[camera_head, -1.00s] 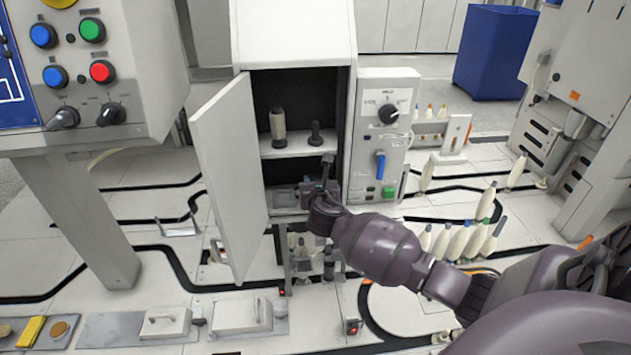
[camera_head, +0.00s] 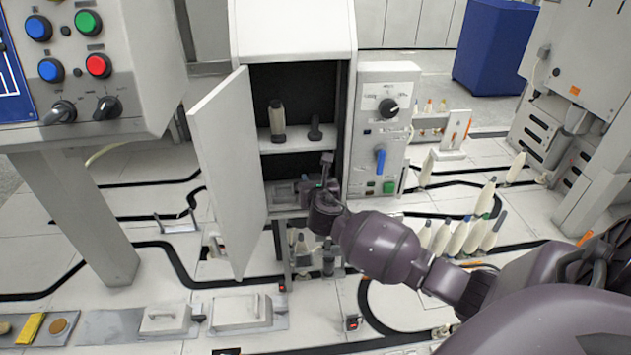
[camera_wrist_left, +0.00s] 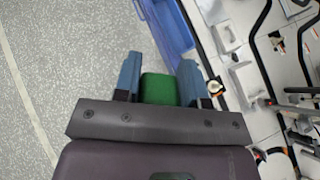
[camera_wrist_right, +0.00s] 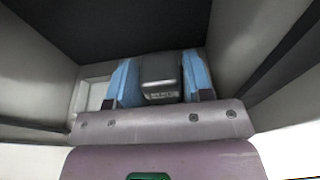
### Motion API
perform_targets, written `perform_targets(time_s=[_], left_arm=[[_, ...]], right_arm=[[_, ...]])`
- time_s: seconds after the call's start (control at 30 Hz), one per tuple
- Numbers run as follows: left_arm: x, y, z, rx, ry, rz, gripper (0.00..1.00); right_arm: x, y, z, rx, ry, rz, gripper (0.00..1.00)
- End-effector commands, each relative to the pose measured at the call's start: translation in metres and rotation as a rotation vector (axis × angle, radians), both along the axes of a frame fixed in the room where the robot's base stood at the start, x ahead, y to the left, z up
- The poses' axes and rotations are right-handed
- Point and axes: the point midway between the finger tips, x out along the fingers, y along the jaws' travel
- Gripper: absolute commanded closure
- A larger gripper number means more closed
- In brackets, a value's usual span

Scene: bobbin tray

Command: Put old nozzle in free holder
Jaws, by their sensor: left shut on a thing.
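My right gripper (camera_head: 322,187) reaches into the lower compartment of the open white cabinet (camera_head: 295,30). In the right wrist view its blue fingers (camera_wrist_right: 160,82) stand on both sides of a dark grey block (camera_wrist_right: 160,70); I cannot tell whether they grip it. On the cabinet's shelf (camera_head: 295,144) stand a beige bobbin with dark ends (camera_head: 277,120) and a dark upright nozzle-like piece (camera_head: 315,128). My left gripper (camera_wrist_left: 160,85) is shut on a green block (camera_wrist_left: 160,89) and shows only in the left wrist view. I cannot tell which piece is the old nozzle.
The cabinet door (camera_head: 228,170) stands open on the left. A panel with a blue lever (camera_head: 380,160) adjoins the cabinet on the right. Several white bobbins (camera_head: 460,237) stand at right on the floor plate. A button console (camera_head: 70,60) is at left.

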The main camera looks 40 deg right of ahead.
Motion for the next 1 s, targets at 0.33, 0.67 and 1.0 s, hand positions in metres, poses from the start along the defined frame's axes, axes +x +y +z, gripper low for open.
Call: perform_targets(time_s=[0.33,0.67,1.0], left_arm=[[0.0,0.0,0.0,0.0,0.0,0.0,0.85],[0.003,0.0,0.023,0.0,-0.034,0.0,0.85],[0.006,0.0,0.06,0.0,-0.087,0.001,0.85]], right_arm=[[0.0,0.0,0.0,0.0,0.0,0.0,0.32],[-0.023,0.014,0.011,0.001,-0.005,0.001,0.32],[-0.076,0.047,0.023,0.001,-0.005,0.001,0.32]])
